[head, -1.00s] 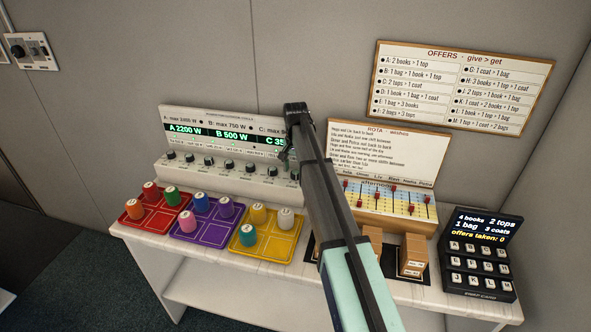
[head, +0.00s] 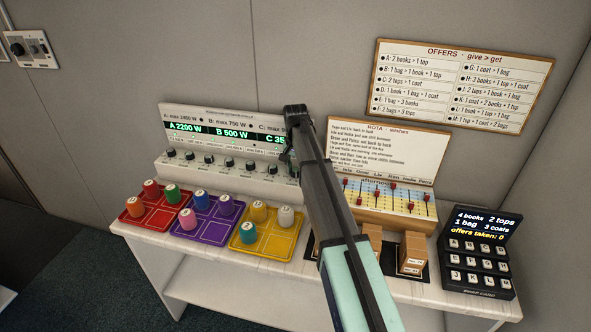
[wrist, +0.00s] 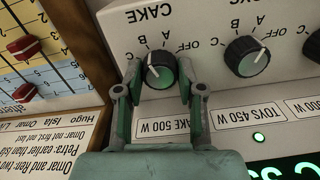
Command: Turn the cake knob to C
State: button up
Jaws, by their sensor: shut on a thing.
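The cake knob (wrist: 161,72) is a dark round knob with a greenish face and a white mark, on the pale sloped console panel. The wrist view shows it upside down, with C, B, A and OFF lettered around it and a "CAKE 500 W" label beside it. The white mark points up and left in the picture, roughly toward B. My gripper (wrist: 160,76) is shut on the knob, one finger on each side. In the head view my arm hides the cake knob, and the console (head: 222,168) reads A 2200 W, B 500 W and a partly hidden C value.
The toys knob (wrist: 247,56) sits close beside the cake knob. The rota board (head: 388,150) with red sliders stands right of the console. Red (head: 134,225), purple (head: 205,238) and yellow (head: 280,243) trays with pegs lie in front. A black keypad (head: 478,255) stands at the right.

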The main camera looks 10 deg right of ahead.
aim_at(296, 170)
jog(key=n, duration=0.4)
jog(key=shift+s+n, duration=0.1)
jog(key=shift+n, duration=1.8)
jog(key=o, duration=1.2)
jog(key=shift+f, duration=0.1)
jog(key=shift+c, duration=0.2)
jog(key=shift+r, duration=0.2)
notch_tip(296, 170, up, 12)
jog(key=shift+f, duration=0.15)
